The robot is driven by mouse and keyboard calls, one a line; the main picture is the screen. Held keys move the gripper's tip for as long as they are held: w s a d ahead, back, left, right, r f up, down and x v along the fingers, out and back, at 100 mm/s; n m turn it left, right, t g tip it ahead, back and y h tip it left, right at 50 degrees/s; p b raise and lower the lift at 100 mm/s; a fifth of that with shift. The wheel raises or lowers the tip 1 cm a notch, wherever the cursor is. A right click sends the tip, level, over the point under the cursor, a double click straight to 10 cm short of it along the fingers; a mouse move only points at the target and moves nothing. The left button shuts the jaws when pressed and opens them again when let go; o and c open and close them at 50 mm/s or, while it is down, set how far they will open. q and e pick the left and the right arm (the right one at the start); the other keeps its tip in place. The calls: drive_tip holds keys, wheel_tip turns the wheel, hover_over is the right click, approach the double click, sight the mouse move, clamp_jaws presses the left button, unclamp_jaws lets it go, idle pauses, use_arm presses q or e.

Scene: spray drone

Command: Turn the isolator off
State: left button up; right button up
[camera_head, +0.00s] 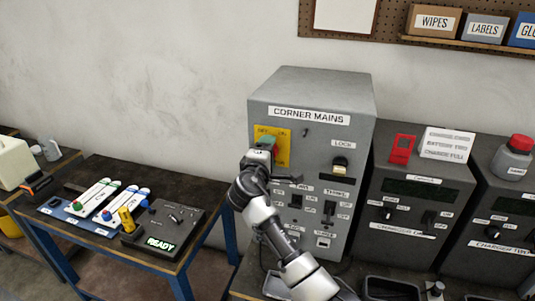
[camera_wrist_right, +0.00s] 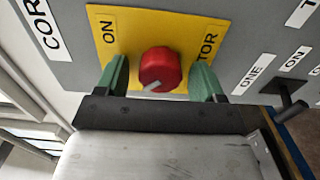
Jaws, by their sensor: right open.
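The isolator is a red rotary knob (camera_wrist_right: 159,67) on a yellow plate (camera_wrist_right: 150,22) of the grey CORNER MAINS cabinet (camera_head: 350,100). In the right wrist view, its plate has an ON label at upper left and partly hidden lettering ending in TOR on the right. A pale mark shows on the knob's lower edge. My right gripper (camera_wrist_right: 160,82) is open, with one green finger on each side of the knob; gaps show between fingers and knob. In the head view, my right gripper (camera_head: 262,148) covers the knob, leaving part of the yellow plate (camera_head: 284,136) visible. My left gripper is out of view.
The cabinet also has a LOCK switch (camera_head: 340,166) and several lower switches. Two dark charger units (camera_head: 412,205) stand to the right. A low table (camera_head: 95,175) at left holds slider strips and a READY box (camera_head: 165,230). A pegboard shelf hangs above right.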

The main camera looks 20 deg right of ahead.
drive_tip(key=b+v, duration=0.3)
drive_tip(key=v, duration=0.7)
drive_tip(key=shift+s+a+b, duration=0.3)
drive_tip(key=shift+b, duration=0.05)
